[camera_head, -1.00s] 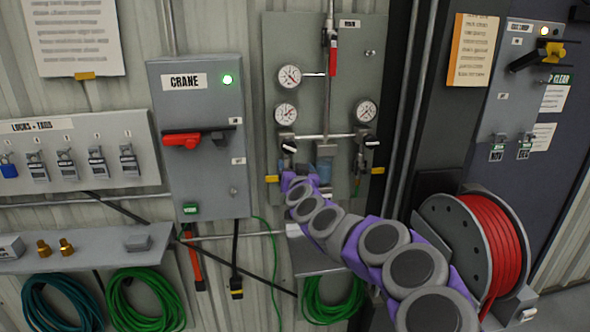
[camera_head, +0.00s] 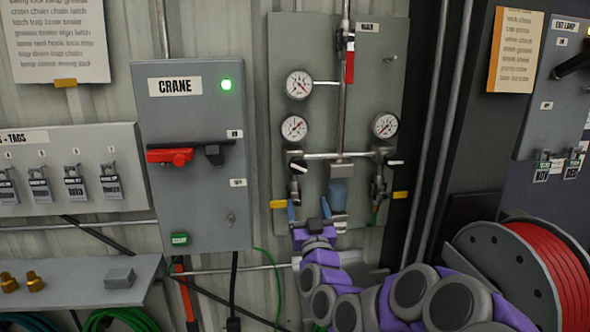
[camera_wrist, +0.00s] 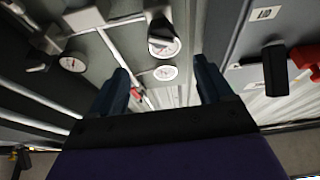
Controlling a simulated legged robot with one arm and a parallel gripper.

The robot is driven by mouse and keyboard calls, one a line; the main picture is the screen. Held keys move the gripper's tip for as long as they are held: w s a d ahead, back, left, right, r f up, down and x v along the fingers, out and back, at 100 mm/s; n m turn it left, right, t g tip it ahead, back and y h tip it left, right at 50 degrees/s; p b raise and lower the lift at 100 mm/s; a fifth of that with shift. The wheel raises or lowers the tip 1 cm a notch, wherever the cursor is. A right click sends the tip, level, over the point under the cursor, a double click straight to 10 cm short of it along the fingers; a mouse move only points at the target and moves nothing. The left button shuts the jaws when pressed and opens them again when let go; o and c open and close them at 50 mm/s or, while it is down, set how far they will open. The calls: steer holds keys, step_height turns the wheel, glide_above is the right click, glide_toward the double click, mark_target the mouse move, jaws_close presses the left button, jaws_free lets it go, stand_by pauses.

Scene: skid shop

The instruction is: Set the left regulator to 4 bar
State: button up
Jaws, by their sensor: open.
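The left regulator (camera_head: 298,167) is on the grey-green panel (camera_head: 365,80), with a dark and pale knob below the left pressure gauge (camera_head: 294,128). The gauge's needle is visible, but its numbers are too small to read. My gripper (camera_head: 308,209) is below the regulator, its two blue fingers apart and pointing up, with nothing between them. In the wrist view the picture is upside down; the regulator's dark knob (camera_wrist: 159,28) shows beyond and between the fingers (camera_wrist: 164,85), apart from them.
The right regulator (camera_head: 386,162) and its gauge (camera_head: 385,125) sit on the same panel, with a blue-bowled filter (camera_head: 338,190) between the regulators. A crane box (camera_head: 190,110) with a red handle is to the left. A red hose reel (camera_head: 520,270) stands at the lower right.

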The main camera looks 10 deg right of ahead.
mark_target(298, 170)
steer(key=p+x, duration=0.1)
steer(key=x, duration=1.5)
steer(key=shift+w+a, duration=0.1)
steer(key=shift+w, duration=0.25)
steer(key=shift+w+r, duration=0.15)
steer(key=shift+w, duration=0.05)
steer(key=shift+c, duration=0.4)
steer(key=c, duration=0.9)
